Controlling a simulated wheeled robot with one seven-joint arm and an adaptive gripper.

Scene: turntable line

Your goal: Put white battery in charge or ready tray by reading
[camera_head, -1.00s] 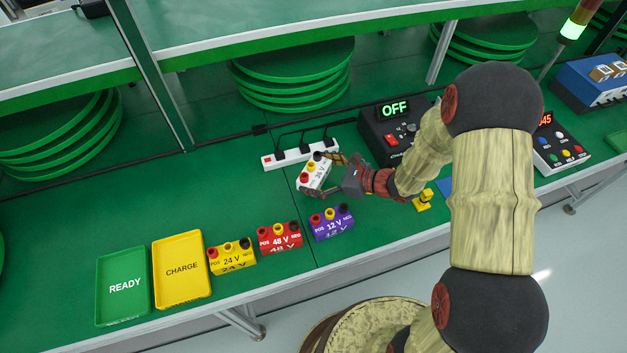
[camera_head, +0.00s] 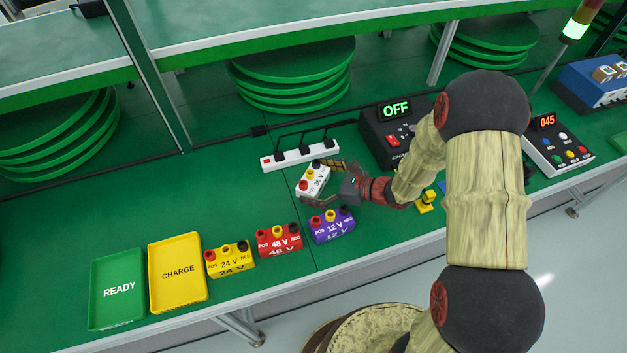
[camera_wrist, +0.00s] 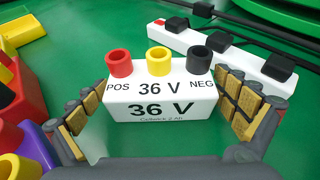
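The white battery (camera_head: 311,183) stands on the green table and is marked 36 V in the wrist view (camera_wrist: 158,95), with red, yellow and black posts on top. My gripper (camera_head: 318,184) is open around it. In the wrist view one finger is on each side of the battery, with small gaps visible. The green READY tray (camera_head: 117,309) and the yellow CHARGE tray (camera_head: 177,252) lie empty side by side at the left. A tester-like box (camera_head: 556,151) at the right shows 045 on its red display.
Yellow 24 V (camera_head: 231,263), red 48 V (camera_head: 279,243) and purple 12 V (camera_head: 332,227) batteries stand along the front edge, between the trays and my gripper. A white power strip (camera_head: 300,157) lies behind the white battery. A black charger (camera_head: 385,146) reads OFF. Table behind the trays is clear.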

